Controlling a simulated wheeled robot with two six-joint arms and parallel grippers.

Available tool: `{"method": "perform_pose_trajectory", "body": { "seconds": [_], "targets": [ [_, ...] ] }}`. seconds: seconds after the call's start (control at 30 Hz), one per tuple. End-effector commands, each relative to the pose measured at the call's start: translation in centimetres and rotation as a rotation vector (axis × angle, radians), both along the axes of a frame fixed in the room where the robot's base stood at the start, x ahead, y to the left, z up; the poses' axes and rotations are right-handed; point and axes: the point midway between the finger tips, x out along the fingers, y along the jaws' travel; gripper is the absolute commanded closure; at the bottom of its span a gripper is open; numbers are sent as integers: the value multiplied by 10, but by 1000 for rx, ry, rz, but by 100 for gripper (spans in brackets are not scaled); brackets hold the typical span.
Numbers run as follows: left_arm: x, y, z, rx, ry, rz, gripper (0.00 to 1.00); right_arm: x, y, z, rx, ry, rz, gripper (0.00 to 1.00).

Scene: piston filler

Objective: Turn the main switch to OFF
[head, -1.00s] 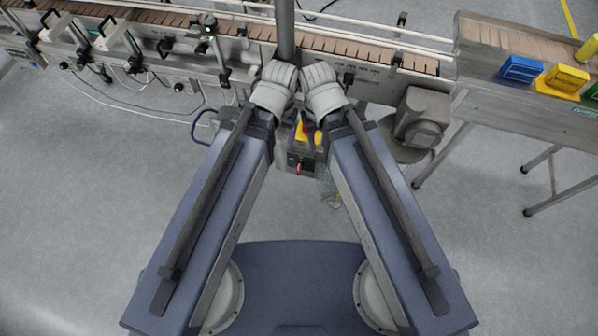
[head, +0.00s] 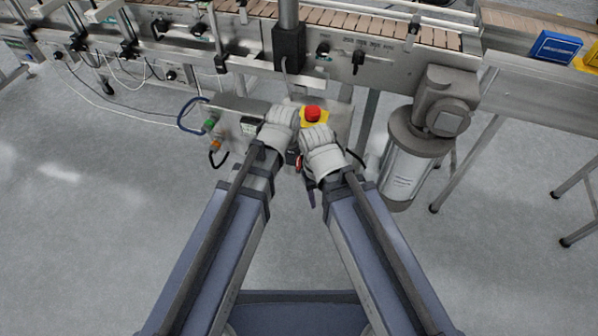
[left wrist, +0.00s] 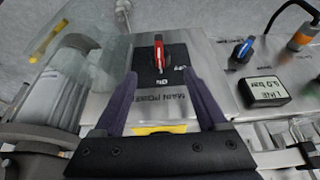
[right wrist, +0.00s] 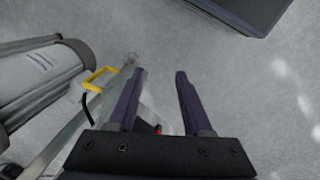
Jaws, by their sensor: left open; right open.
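The main switch (left wrist: 158,50) is a red handle on a black plate above the words MAIN POWER in the left wrist view. Its long axis runs up and down the picture, one end toward the ON mark; the OFF mark is to the right. My left gripper (left wrist: 159,73) is open, its fingers on either side of the plate's lower part, with nothing between them gripped. In the head view a bit of the red switch (head: 298,163) shows between my wrists; the left fingers are hidden. My right gripper (right wrist: 160,72) is open and empty, over grey floor.
A red emergency button (head: 313,113) on yellow sits just beyond my wrists. A blue knob (left wrist: 243,48) and a black pressure display (left wrist: 263,90) are right of the switch. A motor with a steel cylinder (head: 405,165) stands right of the control box. The conveyor (head: 380,30) runs behind.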

Motion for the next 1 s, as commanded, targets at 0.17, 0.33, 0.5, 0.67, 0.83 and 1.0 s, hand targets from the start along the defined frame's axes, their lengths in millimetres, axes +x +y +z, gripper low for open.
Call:
{"method": "perform_pose_trajectory", "body": {
  "seconds": [0.17, 0.33, 0.5, 0.67, 0.83, 1.0],
  "targets": [
    [1, 0, -1, -2, -2, 1, 26, 0, 0, -1, 0, 0, 0, 50],
    [3, -1, -7, -2, -3, 0, 26, 0, 0, -7, -1, 0, 0, 50],
    [8, -3, -22, -1, -2, 0, 26, 0, -1, -22, -3, -1, 1, 50],
    [15, -5, -41, -1, -2, 0, 26, 1, -1, -41, -6, -2, 2, 50],
    [24, -8, -63, -1, -2, 0, 26, 1, -2, -63, -8, -4, 4, 50],
    [29, -9, -73, -1, -2, 0, 26, 1, -2, -73, -9, -4, 6, 50]
  ]
}}
